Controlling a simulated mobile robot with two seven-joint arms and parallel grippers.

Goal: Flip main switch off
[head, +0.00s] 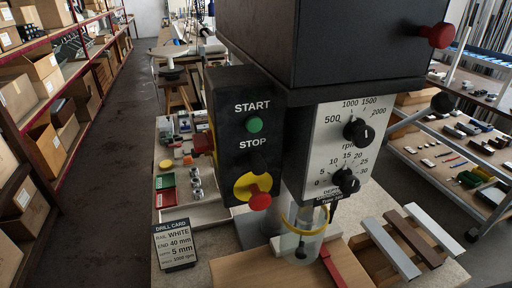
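A black drill machine stands close in front of me in the head view. Its switch box (229,125) carries a green START button (254,124) and, under the word STOP, a red knob (260,200) on a yellow disc (244,184). A dark red part with some yellow behind it (203,143) sticks out from the box's left side; it may be the main switch, but its position cannot be read. Neither of my grippers is in view.
A dial panel (339,145) is right of the switch box, and a red ball knob (438,35) sticks out at upper right. Below are a clear guard (300,248), rails (388,248) and a drill card (174,245). Shelves with boxes (45,140) line the left aisle.

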